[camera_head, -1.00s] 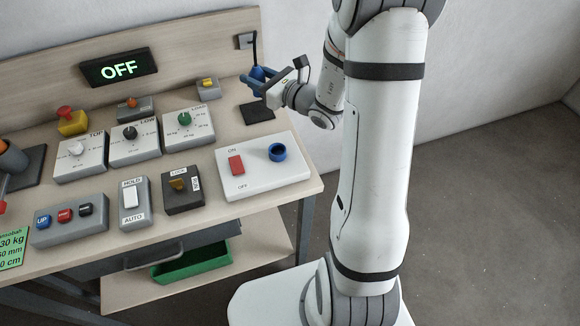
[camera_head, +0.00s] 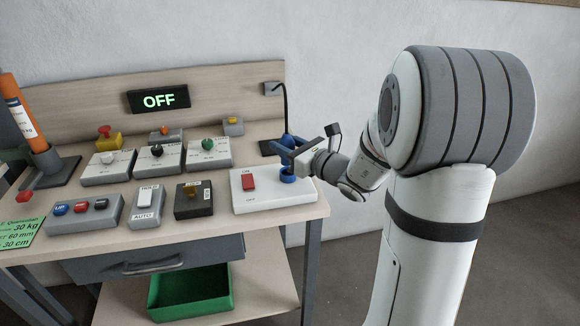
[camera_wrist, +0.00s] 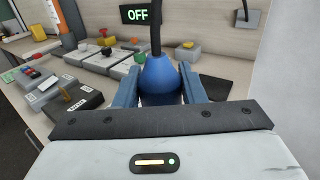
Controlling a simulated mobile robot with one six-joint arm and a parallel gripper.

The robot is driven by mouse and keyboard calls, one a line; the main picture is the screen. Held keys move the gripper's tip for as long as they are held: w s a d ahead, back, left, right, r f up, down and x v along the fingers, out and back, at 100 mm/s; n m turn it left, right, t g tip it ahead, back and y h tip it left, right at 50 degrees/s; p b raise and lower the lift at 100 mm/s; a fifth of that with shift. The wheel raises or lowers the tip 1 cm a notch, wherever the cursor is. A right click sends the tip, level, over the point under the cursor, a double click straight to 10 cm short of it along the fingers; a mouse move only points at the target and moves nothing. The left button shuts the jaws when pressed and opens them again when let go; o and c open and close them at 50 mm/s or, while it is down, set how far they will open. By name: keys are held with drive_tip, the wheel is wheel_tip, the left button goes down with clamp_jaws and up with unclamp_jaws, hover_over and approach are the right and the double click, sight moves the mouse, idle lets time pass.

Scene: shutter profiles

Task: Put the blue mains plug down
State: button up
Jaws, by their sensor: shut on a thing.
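The blue mains plug (camera_head: 286,139) is held upright, with its black cable running up from its top to the box on the back panel. In the wrist view the plug (camera_wrist: 160,72) sits between both blue fingers. My gripper (camera_head: 290,149) is shut on it, directly over the blue round socket (camera_head: 288,177) on the white switch box (camera_head: 270,203). The gripper also shows in the wrist view (camera_wrist: 160,90). The plug's lower end is hidden by the fingers, so I cannot tell whether it touches the socket.
A dark flat pad (camera_head: 268,148) lies behind the plug; it also shows in the wrist view (camera_wrist: 216,84). The red switch (camera_head: 248,182) stands left of the socket. Several control boxes fill the bench to the left. The sign (camera_head: 159,100) reads OFF.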

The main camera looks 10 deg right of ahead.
drive_tip(key=shift+d+f+b, duration=0.1)
drive_tip(key=shift+f+b, duration=0.2)
drive_tip(key=shift+f, duration=1.85)
drive_tip(key=shift+f, duration=0.25)
drive_tip(key=o, duration=1)
drive_tip(key=shift+r, duration=0.1)
drive_tip(key=shift+r, duration=0.1)
